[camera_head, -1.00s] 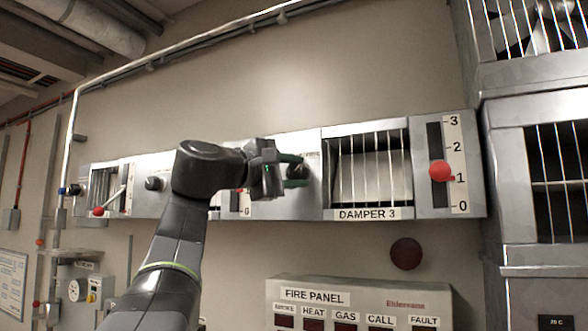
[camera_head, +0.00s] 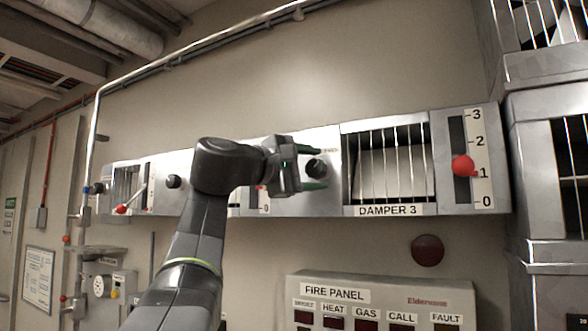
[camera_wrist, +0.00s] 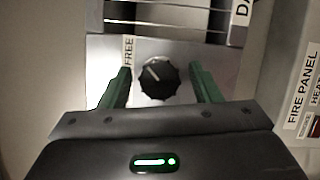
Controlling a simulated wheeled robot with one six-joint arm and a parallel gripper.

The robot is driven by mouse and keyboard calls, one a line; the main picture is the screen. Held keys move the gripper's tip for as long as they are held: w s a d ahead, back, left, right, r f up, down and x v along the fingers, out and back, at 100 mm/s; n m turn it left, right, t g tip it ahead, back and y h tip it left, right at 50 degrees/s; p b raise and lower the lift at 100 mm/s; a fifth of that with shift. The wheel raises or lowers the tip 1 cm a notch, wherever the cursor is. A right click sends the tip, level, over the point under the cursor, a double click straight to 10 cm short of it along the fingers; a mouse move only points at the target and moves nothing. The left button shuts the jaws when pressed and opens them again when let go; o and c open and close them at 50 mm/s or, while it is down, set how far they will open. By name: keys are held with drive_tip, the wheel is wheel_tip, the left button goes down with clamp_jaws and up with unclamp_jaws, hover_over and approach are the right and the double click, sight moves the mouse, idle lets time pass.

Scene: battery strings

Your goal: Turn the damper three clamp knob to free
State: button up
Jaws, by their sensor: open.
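The damper three clamp knob (camera_head: 316,168) is a black round knob on the metal panel left of the DAMPER 3 grille. In the wrist view the knob (camera_wrist: 158,78) has a white pointer line, pointing to the upper left. A FREE label (camera_wrist: 129,51) stands on the panel to the upper left of the knob. My gripper (camera_head: 318,168) is open, with green fingers on either side of the knob. In the wrist view the fingers (camera_wrist: 160,88) are apart from the knob, with gaps on both sides.
The damper 3 grille (camera_head: 390,165) is right of the knob, with a red-knobbed lever (camera_head: 463,166) near 1 on its scale. The fire panel (camera_head: 380,283) juts out below. Another black knob (camera_head: 174,181) is further left. Bare wall lies above the panels.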

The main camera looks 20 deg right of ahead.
drive_tip(key=b+v, duration=0.3)
drive_tip(key=v, duration=1)
drive_tip(key=shift+a, duration=0.25)
drive_tip(key=shift+s+d, duration=0.1)
drive_tip(key=p+x, duration=0.3)
drive_tip(key=x, duration=0.9)
drive_tip(key=shift+d+r, duration=0.1)
drive_tip(key=shift+x, duration=0.8)
